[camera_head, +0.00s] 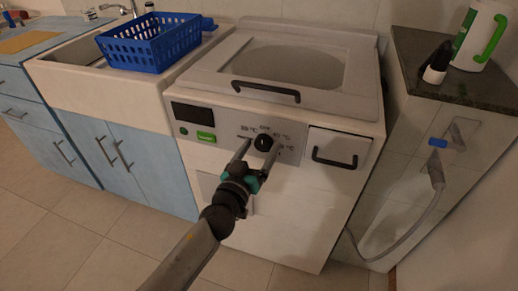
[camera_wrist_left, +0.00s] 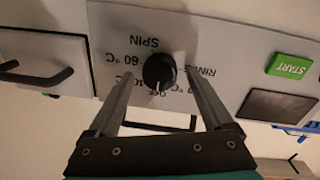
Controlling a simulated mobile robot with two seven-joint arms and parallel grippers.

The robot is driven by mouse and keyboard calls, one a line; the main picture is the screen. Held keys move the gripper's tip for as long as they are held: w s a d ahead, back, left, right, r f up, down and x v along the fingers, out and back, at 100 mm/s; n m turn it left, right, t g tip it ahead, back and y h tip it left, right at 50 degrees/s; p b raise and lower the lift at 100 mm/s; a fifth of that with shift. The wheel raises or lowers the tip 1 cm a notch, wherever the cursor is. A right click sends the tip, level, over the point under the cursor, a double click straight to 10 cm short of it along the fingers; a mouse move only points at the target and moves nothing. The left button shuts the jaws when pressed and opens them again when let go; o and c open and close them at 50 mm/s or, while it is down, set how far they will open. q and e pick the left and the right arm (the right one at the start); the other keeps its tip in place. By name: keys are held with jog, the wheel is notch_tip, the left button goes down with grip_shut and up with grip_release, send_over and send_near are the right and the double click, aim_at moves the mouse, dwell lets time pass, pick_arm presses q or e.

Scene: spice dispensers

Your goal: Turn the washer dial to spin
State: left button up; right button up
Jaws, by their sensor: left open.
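The washer (camera_head: 275,175) is a white box with a grey control panel. Its black round dial (camera_head: 263,143) is ringed by labels; it also shows in the left wrist view (camera_wrist_left: 159,72), where the picture is upside down. A white mark on the dial points to OFF. The SPIN label (camera_wrist_left: 144,42) is on the dial's other side. My left gripper (camera_head: 260,149) is open in front of the dial, with one finger on each side of it. Contact with the dial cannot be made out. My right gripper is not in view.
A green START button (camera_head: 206,136) and dark display (camera_head: 192,114) are left of the dial. A handled drawer (camera_head: 337,147) is to its right. A lid handle (camera_head: 266,91) juts out above. A hose (camera_head: 437,180) hangs by the right counter. A blue basket (camera_head: 150,44) stands left.

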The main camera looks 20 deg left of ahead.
pick_arm(q)
grip_shut()
dwell(0.6)
